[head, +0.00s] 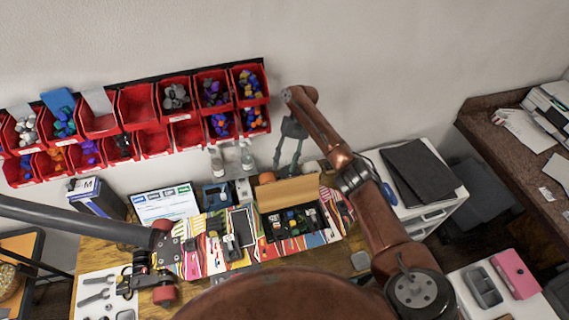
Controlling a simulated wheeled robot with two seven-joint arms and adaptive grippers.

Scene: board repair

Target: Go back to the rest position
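My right gripper (288,162) is at the end of my brown arm, which reaches up from the lower right and bends over near the wall. Its grey-green fingers point down and are spread apart, with nothing seen between them. It shows in front of the wall, to the right of two small clear bottles (231,160) and above the open cardboard box (288,193). Its exact height above the bench cannot be told. My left gripper does not show in the head view.
Red bins (137,107) with small parts hang on the wall. The bench holds a colourful mat (211,266) and a tray of parts (292,223). A black folder (420,172) lies on the white cabinet (440,215).

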